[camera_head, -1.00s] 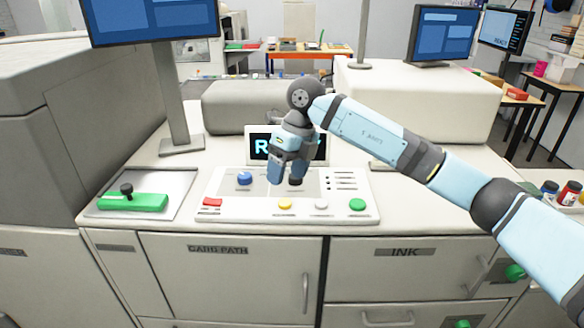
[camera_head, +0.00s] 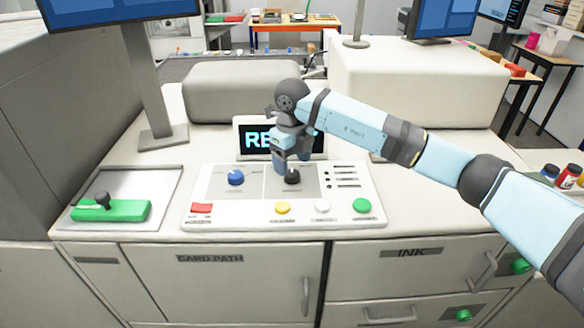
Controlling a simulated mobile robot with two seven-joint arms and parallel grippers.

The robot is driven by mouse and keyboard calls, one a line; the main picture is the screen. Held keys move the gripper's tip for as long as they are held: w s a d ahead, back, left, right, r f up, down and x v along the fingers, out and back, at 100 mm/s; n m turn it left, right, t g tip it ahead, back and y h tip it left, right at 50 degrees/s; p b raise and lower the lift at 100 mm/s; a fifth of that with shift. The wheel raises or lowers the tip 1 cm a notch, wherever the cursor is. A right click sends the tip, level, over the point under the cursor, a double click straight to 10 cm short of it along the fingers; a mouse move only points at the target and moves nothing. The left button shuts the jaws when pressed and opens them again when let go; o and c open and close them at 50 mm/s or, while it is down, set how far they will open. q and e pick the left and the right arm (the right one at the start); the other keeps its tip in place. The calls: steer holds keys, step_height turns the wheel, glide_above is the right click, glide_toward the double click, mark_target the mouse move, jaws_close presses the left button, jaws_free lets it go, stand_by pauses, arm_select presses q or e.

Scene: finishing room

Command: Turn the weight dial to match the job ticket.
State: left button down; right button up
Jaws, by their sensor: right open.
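The control panel (camera_head: 240,215) on the white machine carries a blue dial (camera_head: 236,177) and a black dial (camera_head: 292,177). The small labels are unreadable, so I cannot tell which is the weight dial. My right gripper (camera_head: 290,165) points down over the black dial, open, with its fingers close to the knob; I cannot tell whether they touch it. Its wrist hides part of the lit display (camera_head: 258,139), which shows letters starting "RE". No job ticket can be made out. My left gripper is not in view.
Along the panel's front are a red button (camera_head: 202,208), a yellow one (camera_head: 282,207), a white one (camera_head: 322,206) and a green one (camera_head: 362,205). A green block with a black knob (camera_head: 111,209) lies on a tray at left. A monitor post (camera_head: 155,90) stands behind.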

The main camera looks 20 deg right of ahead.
mark_target(292, 173)
steer(key=shift+f, duration=1.75)
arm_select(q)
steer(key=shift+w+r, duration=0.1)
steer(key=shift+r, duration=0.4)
